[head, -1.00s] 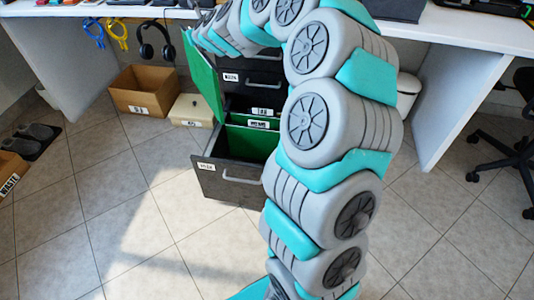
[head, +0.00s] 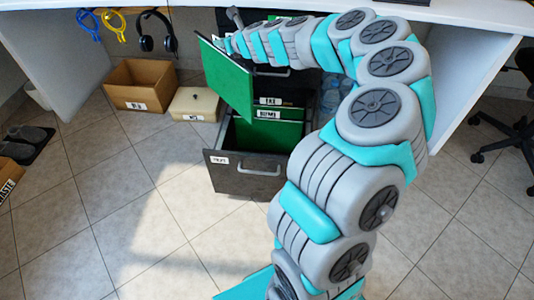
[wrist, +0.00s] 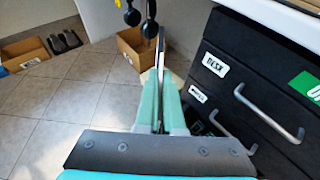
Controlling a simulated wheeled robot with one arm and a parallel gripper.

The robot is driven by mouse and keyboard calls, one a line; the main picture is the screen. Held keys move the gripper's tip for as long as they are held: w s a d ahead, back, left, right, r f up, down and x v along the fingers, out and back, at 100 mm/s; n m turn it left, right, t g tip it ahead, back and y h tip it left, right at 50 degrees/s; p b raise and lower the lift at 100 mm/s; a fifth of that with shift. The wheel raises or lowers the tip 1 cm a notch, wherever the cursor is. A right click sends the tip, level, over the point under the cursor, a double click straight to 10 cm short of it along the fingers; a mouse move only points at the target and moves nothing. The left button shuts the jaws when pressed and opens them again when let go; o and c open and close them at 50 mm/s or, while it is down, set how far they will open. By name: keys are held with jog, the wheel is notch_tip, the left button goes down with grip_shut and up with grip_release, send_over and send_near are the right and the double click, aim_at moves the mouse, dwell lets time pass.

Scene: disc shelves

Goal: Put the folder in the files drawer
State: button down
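The green folder (head: 228,82) hangs upright from my gripper (head: 220,42), above the left part of the open bottom drawer. In the wrist view, my gripper (wrist: 161,110) is shut on the folder's thin edge (wrist: 160,65). The open files drawer (head: 247,183) has a dark front with a handle and a small label too blurred to read surely. Several green labelled folders (head: 280,130) stand at its back, and free room shows in front of them. The folder's lower corner overlaps the drawer's left side in the head view; I cannot tell whether they touch.
Closed drawers (wrist: 245,85) of the dark cabinet stand close right of my gripper. A cardboard box (head: 140,85) and a cream lidded box (head: 194,103) are left of the drawer. Headphones (head: 157,35) hang under the desk edge. The floor in front is clear.

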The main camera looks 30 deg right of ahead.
jog(key=s+d+f+n+g+y+b, duration=0.3)
jog(key=s+d+n+y, duration=0.1)
jog(key=s, duration=0.3)
jog(key=s+d+f+n+g+y+b, duration=0.3)
jog(key=s+n+y+b, duration=0.15)
jog(key=s, duration=0.25)
notch_tip(320, 180, down, 28)
jog(key=b, duration=0.1)
jog(key=shift+s+r+b, duration=0.15)
jog(key=shift+b, duration=0.15)
jog(key=c, duration=1)
grip_release()
jog(key=shift+c, duration=0.2)
